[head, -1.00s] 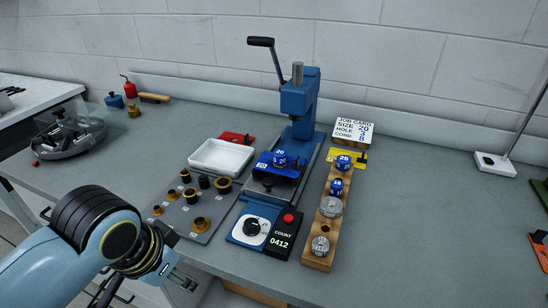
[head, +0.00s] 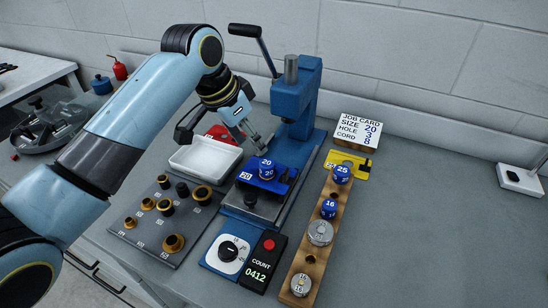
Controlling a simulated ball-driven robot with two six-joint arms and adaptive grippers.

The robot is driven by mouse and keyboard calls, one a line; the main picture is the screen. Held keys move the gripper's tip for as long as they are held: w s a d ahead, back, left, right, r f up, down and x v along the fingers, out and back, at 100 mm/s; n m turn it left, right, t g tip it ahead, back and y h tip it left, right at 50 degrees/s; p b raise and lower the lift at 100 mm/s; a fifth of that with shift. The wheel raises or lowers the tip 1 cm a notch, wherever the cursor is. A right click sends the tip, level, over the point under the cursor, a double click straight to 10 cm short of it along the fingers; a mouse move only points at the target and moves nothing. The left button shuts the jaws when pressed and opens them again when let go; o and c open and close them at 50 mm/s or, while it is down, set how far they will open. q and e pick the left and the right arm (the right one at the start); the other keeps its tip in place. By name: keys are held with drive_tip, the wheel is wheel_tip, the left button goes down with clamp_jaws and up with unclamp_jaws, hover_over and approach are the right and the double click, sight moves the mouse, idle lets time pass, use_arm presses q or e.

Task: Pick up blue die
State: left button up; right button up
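My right gripper is not in view.
A grey board of brass and black collars (head: 160,235) is at front left. A counter (head: 262,262) and a job card (head: 359,131) stand nearby.

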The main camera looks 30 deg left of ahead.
sight(267, 162)
use_arm(q)
drive_tip(key=x, duration=0.4)
drive_tip(key=shift+s+d, duration=0.1)
drive_tip(key=shift+s, duration=0.05)
drive_tip(key=shift+f, duration=0.25)
drive_tip(key=x, duration=0.4)
drive_tip(key=shift+w+d+f+p, duration=0.1)
drive_tip(key=shift+w+d+p, duration=0.2)
drive_tip(key=shift+p, duration=0.1)
drive_tip(key=shift+w+f, duration=0.15)
drive_tip(key=shift+f, duration=0.35)
drive_tip(key=shift+c, duration=1.3)
clamp_jaws()
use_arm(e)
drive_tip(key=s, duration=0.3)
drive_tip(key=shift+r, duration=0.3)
